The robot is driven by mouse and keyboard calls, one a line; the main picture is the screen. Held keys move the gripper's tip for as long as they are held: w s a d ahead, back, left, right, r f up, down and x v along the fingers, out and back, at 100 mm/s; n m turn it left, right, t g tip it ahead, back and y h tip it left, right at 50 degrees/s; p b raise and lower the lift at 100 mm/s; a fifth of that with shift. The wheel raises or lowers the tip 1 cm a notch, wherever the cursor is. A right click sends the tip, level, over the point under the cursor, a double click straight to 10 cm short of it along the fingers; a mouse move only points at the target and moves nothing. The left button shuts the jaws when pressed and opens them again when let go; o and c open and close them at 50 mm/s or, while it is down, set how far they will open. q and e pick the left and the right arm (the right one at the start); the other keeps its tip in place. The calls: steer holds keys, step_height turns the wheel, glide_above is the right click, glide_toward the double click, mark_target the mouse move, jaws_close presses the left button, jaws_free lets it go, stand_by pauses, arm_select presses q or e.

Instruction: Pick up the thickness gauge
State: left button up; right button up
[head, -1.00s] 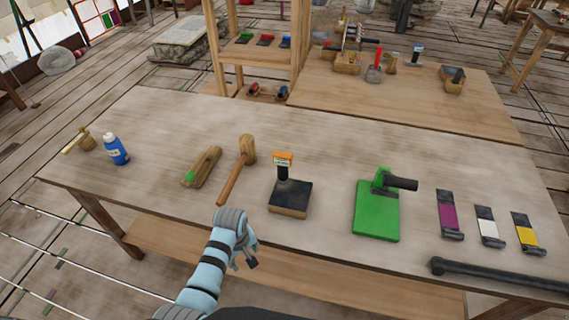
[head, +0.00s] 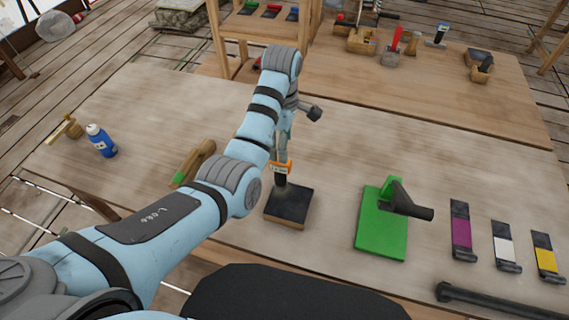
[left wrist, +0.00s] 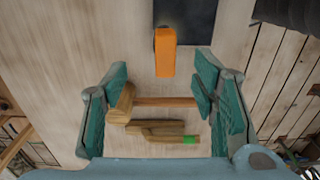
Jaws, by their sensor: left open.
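What I take to be the thickness gauge has an orange top (head: 281,168) on a dark stem, standing upright on a black square block (head: 289,206) on the near table. In the left wrist view the orange top (left wrist: 165,52) shows from above, with the black block (left wrist: 185,20) beyond it. My left gripper (head: 283,152) points down just above the orange top; its fingers (left wrist: 162,78) are spread wide. The orange top lies between and slightly ahead of the fingertips, and I see no contact. My right gripper is out of view.
A green plate with a dark handle (head: 381,228) stands to the right, a blue bottle (head: 101,141) to the left. Table space behind the gauge is clear.

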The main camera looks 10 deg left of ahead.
mark_target(281, 175)
arm_select(q)
steer(key=f, duration=0.2)
steer(key=s+f, duration=0.1)
steer(key=f, duration=0.3)
steer(key=shift+s+a+f, duration=0.2)
steer(key=shift+s+f, duration=0.05)
steer(key=shift+f, duration=0.1)
steer(key=f, duration=0.2)
steer(key=f+b, duration=0.1)
steer(key=f, duration=0.1)
steer(key=w+f, duration=0.1)
steer(key=f, duration=0.2)
steer(key=shift+b, duration=0.3)
steer(key=shift+s+r, duration=0.15)
steer(key=shift+c, duration=0.8)
jaws_close()
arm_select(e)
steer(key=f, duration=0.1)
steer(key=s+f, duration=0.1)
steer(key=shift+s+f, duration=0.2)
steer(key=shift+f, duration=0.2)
